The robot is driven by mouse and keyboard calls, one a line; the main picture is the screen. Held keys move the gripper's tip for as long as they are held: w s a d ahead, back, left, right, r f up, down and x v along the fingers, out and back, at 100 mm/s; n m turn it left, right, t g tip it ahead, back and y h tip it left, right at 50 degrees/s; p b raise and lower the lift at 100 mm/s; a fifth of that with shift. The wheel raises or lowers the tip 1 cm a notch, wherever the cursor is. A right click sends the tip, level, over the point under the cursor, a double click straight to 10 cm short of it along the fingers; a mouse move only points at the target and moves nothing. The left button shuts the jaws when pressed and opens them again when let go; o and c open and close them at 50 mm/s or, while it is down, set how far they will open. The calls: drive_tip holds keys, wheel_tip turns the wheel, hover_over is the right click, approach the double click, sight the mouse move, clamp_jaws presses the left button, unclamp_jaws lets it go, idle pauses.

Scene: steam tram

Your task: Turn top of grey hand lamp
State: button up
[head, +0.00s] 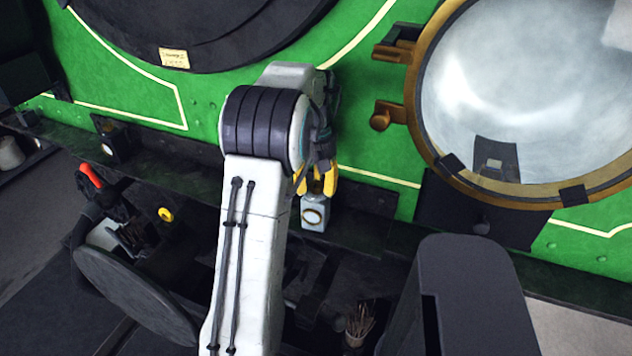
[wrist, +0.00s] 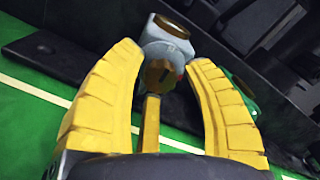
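The grey hand lamp (head: 314,219) stands on the dark ledge in front of the green panel, with a round brass-rimmed window on its front. In the wrist view its grey body (wrist: 165,45) lies beyond my fingertips. My gripper (head: 316,181) is pointed down over the lamp. Its two yellow fingers (wrist: 165,62) are apart on either side of the top, with gaps visible. Contact cannot be made out. My arm hides part of the ledge.
A large brass-rimmed round glass (head: 525,95) is at the right, with brass fittings (head: 388,115) on its left side. A small dark box (head: 112,140) stands on the ledge at the left. A red-handled item (head: 91,175) and a dark round plate (head: 135,295) lie lower left.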

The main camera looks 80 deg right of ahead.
clamp_jaws()
idle(0.4)
drive_tip(key=m+p, duration=0.1)
drive_tip(key=m, duration=0.4)
drive_tip(key=shift+p, duration=0.35)
drive_tip(key=m+p, duration=0.1)
drive_tip(key=m, duration=0.3)
drive_tip(key=shift+m, duration=0.3)
drive_tip(key=shift+f, duration=0.1)
drive_tip(key=shift+o, duration=1.3)
unclamp_jaws()
